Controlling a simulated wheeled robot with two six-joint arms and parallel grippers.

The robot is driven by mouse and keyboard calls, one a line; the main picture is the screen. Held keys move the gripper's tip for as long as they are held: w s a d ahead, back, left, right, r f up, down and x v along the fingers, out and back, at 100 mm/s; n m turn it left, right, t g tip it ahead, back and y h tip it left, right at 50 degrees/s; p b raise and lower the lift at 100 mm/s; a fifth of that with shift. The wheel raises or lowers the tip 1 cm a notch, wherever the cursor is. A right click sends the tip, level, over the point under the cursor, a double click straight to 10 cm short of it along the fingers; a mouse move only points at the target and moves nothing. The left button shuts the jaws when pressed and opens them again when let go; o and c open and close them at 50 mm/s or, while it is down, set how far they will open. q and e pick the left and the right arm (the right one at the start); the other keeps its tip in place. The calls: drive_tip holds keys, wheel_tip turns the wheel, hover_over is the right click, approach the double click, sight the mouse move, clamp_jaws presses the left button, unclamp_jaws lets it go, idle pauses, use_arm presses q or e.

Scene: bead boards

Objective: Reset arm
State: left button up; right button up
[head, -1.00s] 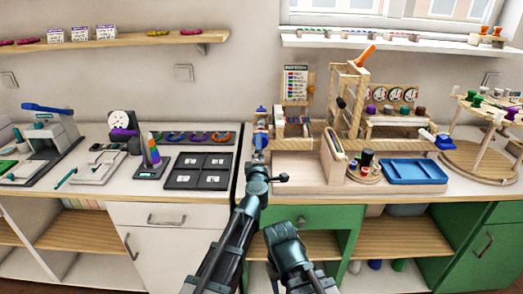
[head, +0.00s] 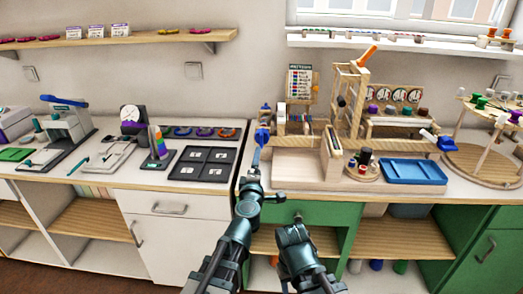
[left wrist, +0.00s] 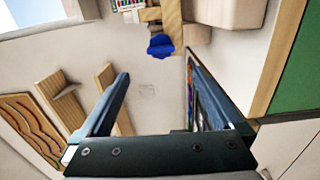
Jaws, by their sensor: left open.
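My left arm rises from the bottom of the head view, and its slim end, the left gripper (head: 256,160), is at the front edge of the counters, near the gap between them. The left wrist view shows the left gripper (left wrist: 157,70) with its two dark fingers wide apart and nothing between them. A blue rounded piece (left wrist: 160,46) lies beyond the fingertips, apart from them; a blue piece (head: 262,136) also shows just past the gripper in the head view. My right arm shows at the bottom centre, but its gripper cannot be made out.
On the right are a wooden tray (head: 299,177), a blue tray (head: 413,174) and a tall wooden frame (head: 338,105). On the left are a dark board with square recesses (head: 204,166) and a grey press-like device (head: 66,125). A wooden shelf (head: 160,36) hangs above.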

use_arm(q)
drive_tip(key=s+d+f+m+g+h, duration=0.25)
drive_tip(key=s+f+m+g, duration=0.25)
drive_tip(key=f+m, duration=0.25)
drive_tip(key=s+d+f+m+g+h, duration=0.1)
drive_tip(key=s+f+m+g+h, duration=0.25)
drive_tip(key=f+m+g, duration=0.35)
drive_tip(key=s+a+f+m+g+y, duration=0.1)
drive_tip(key=s+a+f+g+y, duration=0.25)
drive_tip(key=s+a, duration=0.35)
drive_tip(key=s+a+f+m+g+y, duration=0.2)
drive_tip(key=s+a+f+y, duration=0.15)
drive_tip(key=s+a, duration=0.4)
drive_tip(key=s+d+m, duration=0.4)
drive_tip(key=s+d, duration=0.1)
drive_tip(key=d, duration=0.6)
wheel_tip(320, 180, up, 17)
drive_tip(key=p, duration=1.7)
drive_tip(key=shift+s+d+g+y+p, duration=0.25)
drive_tip(key=shift+g+y+p, duration=0.05)
drive_tip(key=shift+g+y, duration=0.1)
